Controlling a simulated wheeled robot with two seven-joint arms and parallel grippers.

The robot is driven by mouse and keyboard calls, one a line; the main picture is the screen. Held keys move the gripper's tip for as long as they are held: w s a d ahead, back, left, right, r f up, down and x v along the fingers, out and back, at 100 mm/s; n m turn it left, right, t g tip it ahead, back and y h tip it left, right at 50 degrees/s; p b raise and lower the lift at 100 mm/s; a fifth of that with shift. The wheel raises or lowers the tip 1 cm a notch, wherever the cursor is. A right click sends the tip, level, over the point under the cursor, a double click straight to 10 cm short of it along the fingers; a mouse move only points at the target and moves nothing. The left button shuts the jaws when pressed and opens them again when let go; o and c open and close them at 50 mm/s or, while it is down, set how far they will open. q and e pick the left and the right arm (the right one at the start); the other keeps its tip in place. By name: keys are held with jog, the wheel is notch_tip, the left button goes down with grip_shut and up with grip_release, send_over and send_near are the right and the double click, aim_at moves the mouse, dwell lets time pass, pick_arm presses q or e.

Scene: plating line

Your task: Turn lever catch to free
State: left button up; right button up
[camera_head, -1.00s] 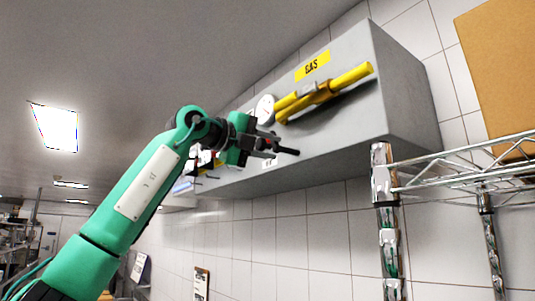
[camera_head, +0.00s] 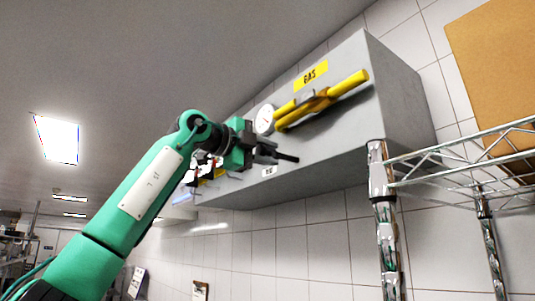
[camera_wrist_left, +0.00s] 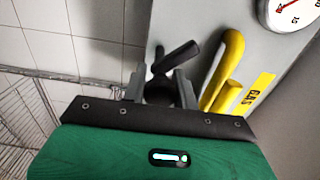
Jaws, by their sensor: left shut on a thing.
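A black lever (camera_head: 288,158) sticks out on the front of a grey wall box (camera_head: 345,125), below a round gauge (camera_head: 265,120). My left gripper (camera_head: 268,153) is at this lever and shut on it. In the left wrist view the dark lever (camera_wrist_left: 178,56) stands out between the fingertips (camera_wrist_left: 160,88), its free end past them. The lever's base is partly hidden by the fingers, so its exact setting is hard to tell. My right gripper is not in view.
A yellow handle (camera_head: 345,85) sits just right of the gripper, under a yellow GAS label (camera_head: 311,75). A chrome wire rack (camera_head: 383,205) stands below right. A small white label (camera_head: 268,172) is under the lever. Open room lies left of the box.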

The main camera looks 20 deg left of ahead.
pick_arm(q)
jog(key=shift+a, duration=0.1)
jog(key=o, duration=1)
jog(key=shift+c, duration=0.2)
jog(key=shift+s+a, duration=0.15)
jog(key=b+v, duration=0.5)
jog(key=v, duration=0.8)
jog(key=shift+a, duration=0.2)
jog(key=shift+s, duration=0.1)
